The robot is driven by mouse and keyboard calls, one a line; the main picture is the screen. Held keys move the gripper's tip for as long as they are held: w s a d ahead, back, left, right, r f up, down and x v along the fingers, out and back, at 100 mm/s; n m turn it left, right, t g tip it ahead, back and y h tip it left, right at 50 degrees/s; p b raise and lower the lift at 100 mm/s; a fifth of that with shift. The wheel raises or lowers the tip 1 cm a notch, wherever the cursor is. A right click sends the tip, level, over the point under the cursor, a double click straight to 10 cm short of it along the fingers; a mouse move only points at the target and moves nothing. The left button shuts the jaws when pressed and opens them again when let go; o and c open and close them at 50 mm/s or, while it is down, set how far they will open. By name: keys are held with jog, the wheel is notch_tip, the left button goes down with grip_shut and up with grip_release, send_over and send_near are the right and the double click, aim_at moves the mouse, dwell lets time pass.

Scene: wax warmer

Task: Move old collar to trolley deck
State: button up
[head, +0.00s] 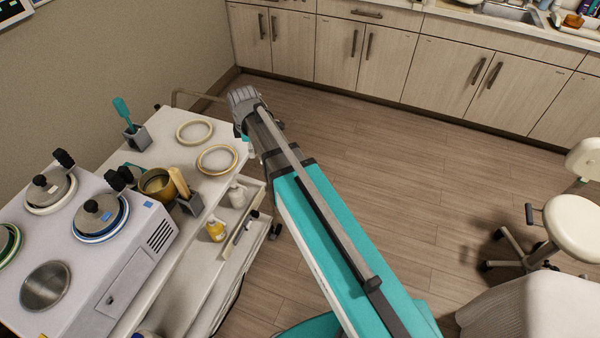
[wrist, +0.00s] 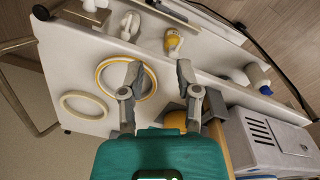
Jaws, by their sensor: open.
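Two loose collars lie flat on the white trolley deck (head: 155,152): a plain cream one (head: 178,133) and one with a yellow-orange edge (head: 199,160). Other collars sit around the warmer's pots: a white one (head: 50,211), a blue-edged one (head: 103,238) and a green-edged one (head: 17,250) cut by the picture edge. I cannot tell which is the old collar. In the wrist view my gripper (wrist: 158,76) is open and empty above the deck. Its left finger overlaps the yellow-edged collar (wrist: 98,76); the cream collar (wrist: 63,104) lies further left.
The wax warmer (head: 120,270) fills the trolley's near left. A brown wax pot (head: 157,184), a holder with sticks (head: 190,204) and a teal spatula in a cup (head: 137,137) stand on the deck. A yellow bottle (head: 216,232) stands on a lower shelf. A stool (head: 575,225) is right.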

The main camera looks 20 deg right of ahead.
jog(key=s+d+m, duration=1.1)
jog(key=s+m, duration=0.3)
jog(key=m, duration=0.1)
jog(key=shift+d+m, duration=0.35)
jog(key=shift+m, duration=0.05)
